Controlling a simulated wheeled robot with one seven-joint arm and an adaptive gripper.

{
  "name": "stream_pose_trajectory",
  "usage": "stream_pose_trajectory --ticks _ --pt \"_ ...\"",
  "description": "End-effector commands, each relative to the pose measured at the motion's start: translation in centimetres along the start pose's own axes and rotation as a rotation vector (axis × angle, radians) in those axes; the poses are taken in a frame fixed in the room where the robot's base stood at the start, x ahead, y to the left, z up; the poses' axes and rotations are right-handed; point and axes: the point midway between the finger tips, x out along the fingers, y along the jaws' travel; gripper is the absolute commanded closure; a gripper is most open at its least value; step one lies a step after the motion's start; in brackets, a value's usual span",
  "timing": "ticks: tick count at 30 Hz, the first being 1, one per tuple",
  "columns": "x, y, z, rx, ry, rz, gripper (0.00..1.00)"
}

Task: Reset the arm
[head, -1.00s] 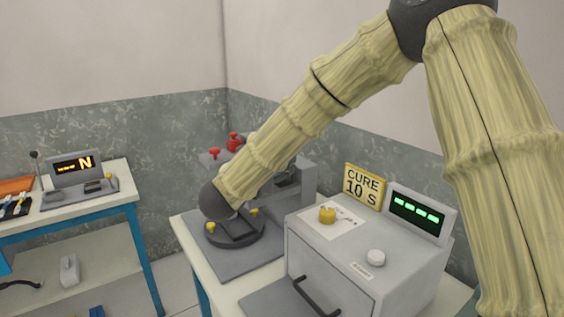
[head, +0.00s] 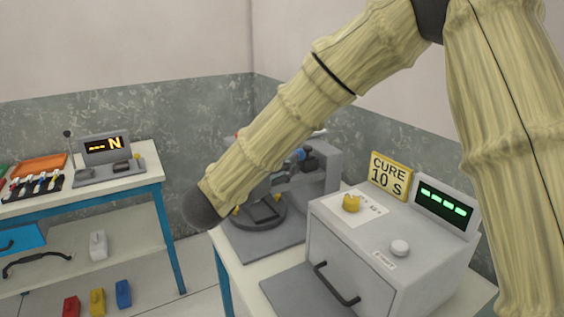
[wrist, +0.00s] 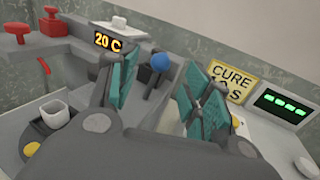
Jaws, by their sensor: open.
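My arm crosses the head view from the upper right, its dark wrist joint (head: 203,207) in front of the left edge of the machine table. My gripper (wrist: 158,88) shows in the wrist view with its two teal-padded fingers spread apart and nothing between them. Behind the gap is a blue ball knob (wrist: 161,62) on a grey machine, apart from the fingers. The fingers are hidden in the head view.
A grey cure box (head: 385,255) with a yellow knob and front handle stands at right, beside a CURE 10 S sign (head: 390,176). The grey press machine (head: 318,185) is partly behind my arm. A blue-legged bench (head: 165,185) holds tools at left. Floor shows between the tables.

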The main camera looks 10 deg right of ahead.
Motion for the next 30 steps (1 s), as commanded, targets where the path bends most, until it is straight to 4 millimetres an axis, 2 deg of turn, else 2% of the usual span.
stream_pose_trajectory --ticks 5,11,30 --pt "0.1 0.0 0.0 0.000 0.000 0.000 0.51" --pt "1.6 0.0 0.0 0.001 0.000 -0.002 0.51" --pt "10.8 0.0 0.0 0.001 0.001 -0.001 0.51"
